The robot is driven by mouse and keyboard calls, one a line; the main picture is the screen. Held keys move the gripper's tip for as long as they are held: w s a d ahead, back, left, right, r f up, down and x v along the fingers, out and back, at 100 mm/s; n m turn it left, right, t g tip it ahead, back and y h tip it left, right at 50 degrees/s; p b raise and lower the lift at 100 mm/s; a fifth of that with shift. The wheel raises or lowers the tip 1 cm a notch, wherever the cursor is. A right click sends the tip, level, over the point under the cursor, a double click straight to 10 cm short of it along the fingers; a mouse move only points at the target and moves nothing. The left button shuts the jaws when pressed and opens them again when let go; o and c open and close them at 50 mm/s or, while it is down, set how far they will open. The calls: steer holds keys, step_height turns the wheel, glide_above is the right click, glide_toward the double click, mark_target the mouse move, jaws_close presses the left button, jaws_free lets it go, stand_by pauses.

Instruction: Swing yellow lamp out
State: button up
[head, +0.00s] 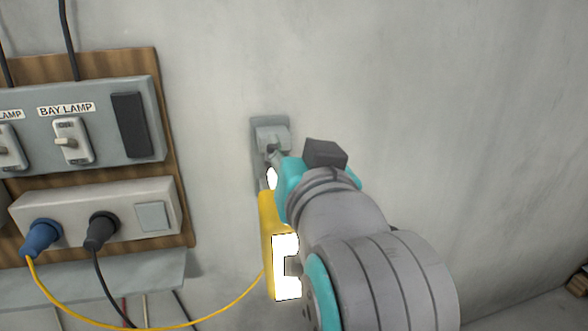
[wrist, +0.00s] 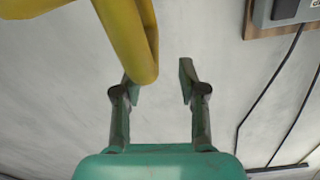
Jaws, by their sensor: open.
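The yellow lamp (head: 267,225) hangs by the wall in the head view, below a grey wall bracket (head: 272,137). Its glowing white face (head: 285,255) shows beside my arm, which hides much of the lamp. In the wrist view a bent yellow tube of the lamp (wrist: 128,38) comes down from the top, and its lower end overlaps the left fingertip. My gripper (wrist: 158,73) is open, with a clear gap between the tube and the right finger. I cannot tell whether the tube touches the left finger. The fingers are hidden in the head view.
A switch panel (head: 100,85) marked BAY LAMP is on a wooden board at the left. Below it, a socket strip (head: 70,212) holds a blue plug (head: 40,238) and a black plug (head: 101,230). A yellow cable (head: 160,327) sags towards the lamp. The wall on the right is bare.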

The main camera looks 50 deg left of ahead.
steer(key=shift+r, duration=3.2)
